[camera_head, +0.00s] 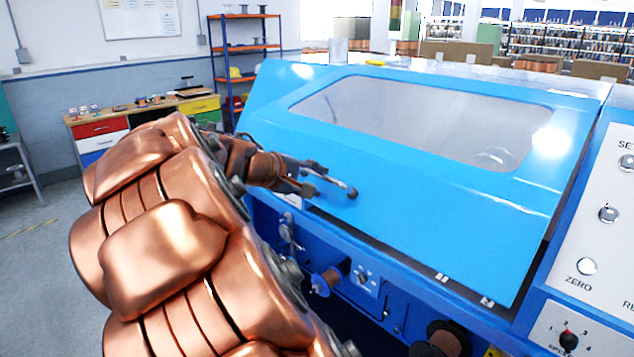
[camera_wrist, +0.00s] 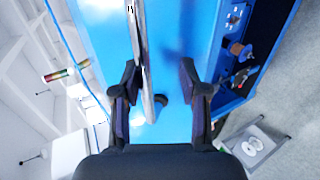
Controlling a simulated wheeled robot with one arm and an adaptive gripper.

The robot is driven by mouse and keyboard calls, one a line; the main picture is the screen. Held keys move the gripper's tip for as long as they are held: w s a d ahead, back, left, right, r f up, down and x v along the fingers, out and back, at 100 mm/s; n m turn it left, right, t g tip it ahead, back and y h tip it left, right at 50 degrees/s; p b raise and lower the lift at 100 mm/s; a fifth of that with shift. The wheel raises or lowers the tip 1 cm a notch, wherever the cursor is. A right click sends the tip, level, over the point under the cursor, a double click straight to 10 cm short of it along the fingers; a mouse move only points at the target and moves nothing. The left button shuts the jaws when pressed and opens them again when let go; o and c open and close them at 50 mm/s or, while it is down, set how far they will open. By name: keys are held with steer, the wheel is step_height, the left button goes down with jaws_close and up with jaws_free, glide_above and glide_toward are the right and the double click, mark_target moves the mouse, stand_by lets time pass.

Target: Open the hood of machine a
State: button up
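The blue hood (camera_head: 420,190) of the machine has a large clear window (camera_head: 430,120) and appears down over the machine body. My gripper (camera_head: 330,190) is at the hood's lower left part, with its fingers apart. In the wrist view my gripper (camera_wrist: 160,72) is open over a blue surface (camera_wrist: 172,35). A thin grey strip (camera_wrist: 146,75) and a small dark round spot (camera_wrist: 161,99) show between the fingers. I cannot tell whether a finger touches the hood. Nothing is seen held.
A grey control panel (camera_head: 605,215) with knobs stands right of the hood. Spools (camera_head: 326,281) and fittings sit on the machine's front below it. A workbench with coloured drawers (camera_head: 100,140) and an orange-and-blue shelf (camera_head: 246,60) stand behind at left.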

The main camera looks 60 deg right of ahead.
steer(key=shift+w+a+r+p, duration=0.15)
steer(key=shift+a+r+p, duration=0.15)
steer(key=shift+a+r, duration=0.5)
steer(key=shift+w+a+r+p, duration=0.15)
steer(key=shift+a+r+p, duration=0.15)
steer(key=shift+a+r, duration=0.45)
steer(key=shift+d+r, duration=0.15)
steer(key=shift+c, duration=0.2)
